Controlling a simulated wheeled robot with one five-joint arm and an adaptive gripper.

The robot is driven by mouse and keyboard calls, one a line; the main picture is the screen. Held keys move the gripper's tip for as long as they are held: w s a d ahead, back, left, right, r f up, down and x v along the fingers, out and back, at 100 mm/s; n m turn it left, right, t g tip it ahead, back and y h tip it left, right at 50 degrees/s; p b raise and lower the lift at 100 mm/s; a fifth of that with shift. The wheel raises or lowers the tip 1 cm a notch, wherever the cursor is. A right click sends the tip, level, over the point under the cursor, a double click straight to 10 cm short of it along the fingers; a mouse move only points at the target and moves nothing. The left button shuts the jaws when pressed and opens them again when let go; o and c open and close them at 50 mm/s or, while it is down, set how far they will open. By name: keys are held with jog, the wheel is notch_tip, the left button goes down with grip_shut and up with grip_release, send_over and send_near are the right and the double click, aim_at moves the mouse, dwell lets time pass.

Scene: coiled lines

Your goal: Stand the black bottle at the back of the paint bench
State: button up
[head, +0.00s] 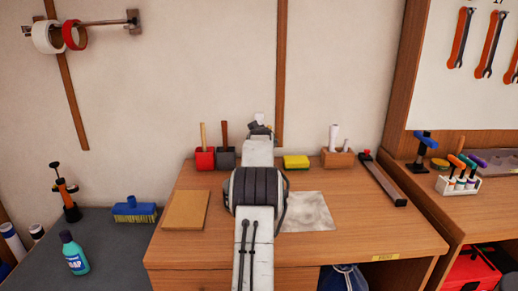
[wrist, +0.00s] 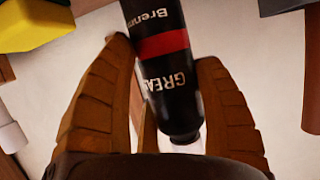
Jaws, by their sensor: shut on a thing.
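The black bottle (wrist: 165,75) has a red band and white lettering and fills the middle of the wrist view. My gripper (wrist: 163,52) has its brown fingers on either side of it and is shut on it. In the head view my gripper (head: 261,127) is over the back of the paint bench (head: 330,248), in front of the wall. My own arm hides most of the gripper and the bottle there. I cannot tell whether the bottle touches the bench top.
Left of my arm stand a red holder (head: 205,159) and a dark holder (head: 225,157). To the right are a yellow sponge (head: 296,162) and a wooden block (head: 338,159) with white pieces. A brown board (head: 186,210) and grey sheet (head: 308,212) lie in front.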

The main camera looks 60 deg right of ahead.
jog(key=shift+f, duration=0.7)
jog(key=shift+f, duration=0.1)
jog(key=o, duration=1.3)
jog(key=b+v, duration=0.1)
jog(key=v, duration=1.1)
jog(key=shift+b, duration=0.35)
jog(key=shift+a, duration=0.1)
